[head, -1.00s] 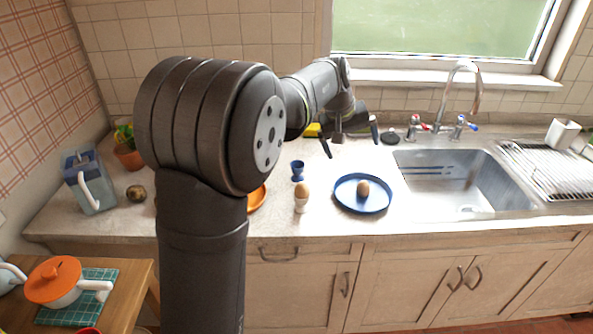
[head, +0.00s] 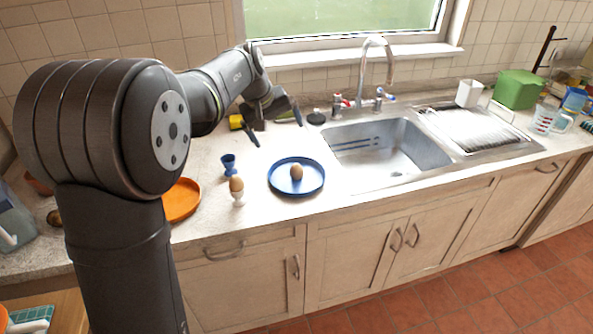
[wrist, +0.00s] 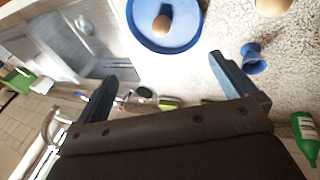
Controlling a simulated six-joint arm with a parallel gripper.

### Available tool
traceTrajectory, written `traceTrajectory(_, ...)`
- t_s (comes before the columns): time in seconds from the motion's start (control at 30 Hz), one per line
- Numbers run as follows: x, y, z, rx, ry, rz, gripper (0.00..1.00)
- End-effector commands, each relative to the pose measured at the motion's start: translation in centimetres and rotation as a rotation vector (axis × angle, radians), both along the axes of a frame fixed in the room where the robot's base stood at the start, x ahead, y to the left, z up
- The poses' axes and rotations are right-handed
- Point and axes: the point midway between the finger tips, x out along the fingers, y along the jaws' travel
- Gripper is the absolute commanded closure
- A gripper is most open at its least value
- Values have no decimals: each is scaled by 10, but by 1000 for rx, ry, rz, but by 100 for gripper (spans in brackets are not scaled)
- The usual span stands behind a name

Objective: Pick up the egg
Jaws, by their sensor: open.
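A brown egg (head: 296,172) lies on a round blue plate (head: 312,187) on the counter, left of the sink. Both also show in the wrist view, the egg (wrist: 161,25) on the plate (wrist: 186,38). A second egg (head: 236,184) stands in a white egg cup (head: 238,200) left of the plate; its edge shows at the top of the wrist view (wrist: 272,6). My gripper (head: 276,128) is open and empty, above the back of the counter and behind the plate. Its two fingers also show apart in the wrist view (wrist: 162,70).
An empty-looking blue egg cup (head: 228,165) stands behind the white one. An orange plate (head: 181,200) lies near my arm. The metal sink (head: 385,150), tap (head: 391,62) and drying rack (head: 470,130) are to the right. A green bottle (wrist: 305,135) shows in the wrist view.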

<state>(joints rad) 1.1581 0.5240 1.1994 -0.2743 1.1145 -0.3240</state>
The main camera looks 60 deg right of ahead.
Motion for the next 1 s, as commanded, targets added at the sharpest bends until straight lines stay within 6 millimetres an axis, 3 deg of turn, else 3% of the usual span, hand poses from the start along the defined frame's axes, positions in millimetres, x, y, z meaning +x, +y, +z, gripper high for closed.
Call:
traceTrajectory(0.27, 0, 0, 0, 0, 0, 0, 2)
traceTrajectory(0.4, 0, 0, 0, 0, 0, 0, 29)
traceTrajectory(0.47, 0, 0, 0, 0, 0, 0, 38)
traceTrajectory(0.77, -4, 0, -2, 2, -31, -35, 38)
traceTrajectory(1.0, -35, 2, -14, 17, -355, -408, 38)
